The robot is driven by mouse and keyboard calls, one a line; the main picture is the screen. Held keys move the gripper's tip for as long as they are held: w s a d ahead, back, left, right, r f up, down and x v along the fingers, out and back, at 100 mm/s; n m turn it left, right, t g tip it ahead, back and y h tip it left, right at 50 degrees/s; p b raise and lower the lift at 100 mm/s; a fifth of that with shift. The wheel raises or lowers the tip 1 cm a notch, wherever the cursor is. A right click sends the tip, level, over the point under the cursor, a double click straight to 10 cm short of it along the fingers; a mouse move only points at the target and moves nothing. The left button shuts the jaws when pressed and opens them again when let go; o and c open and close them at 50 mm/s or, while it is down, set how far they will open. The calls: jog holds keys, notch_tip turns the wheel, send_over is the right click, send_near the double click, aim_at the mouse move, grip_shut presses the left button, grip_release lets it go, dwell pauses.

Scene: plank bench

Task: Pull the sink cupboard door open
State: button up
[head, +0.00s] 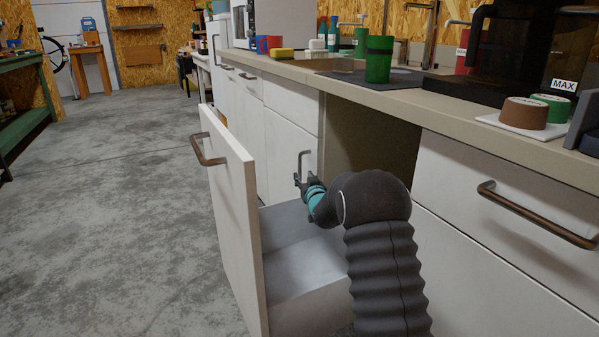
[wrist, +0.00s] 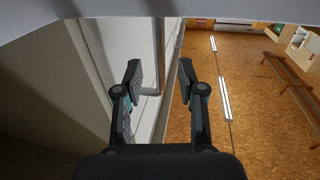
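The cupboard door (head: 281,151) is a white panel under a shallow drawer front, with an upright bar handle (head: 301,163) near its right edge. It looks flush with the cabinet front; its lower part is hidden by a pulled-out unit. My gripper (head: 302,183) is at the lower part of this handle in the head view, and contact is hard to tell there. In the wrist view my gripper (wrist: 159,80) has its two fingers well apart.
A tall white pull-out front (head: 228,190) with a bronze handle (head: 208,152) stands out on the left, its grey inside (head: 305,270) below my arm. A dark opening (head: 372,135) is right of the door. The countertop (head: 450,110) overhangs. Floor at left (head: 110,200) is clear.

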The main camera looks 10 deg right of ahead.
aim_at(300, 172)
jog(key=shift+w+a, duration=0.15)
jog(key=shift+w, duration=1.2)
jog(key=shift+w+a, duration=0.15)
jog(key=shift+w, duration=1.15)
grip_shut()
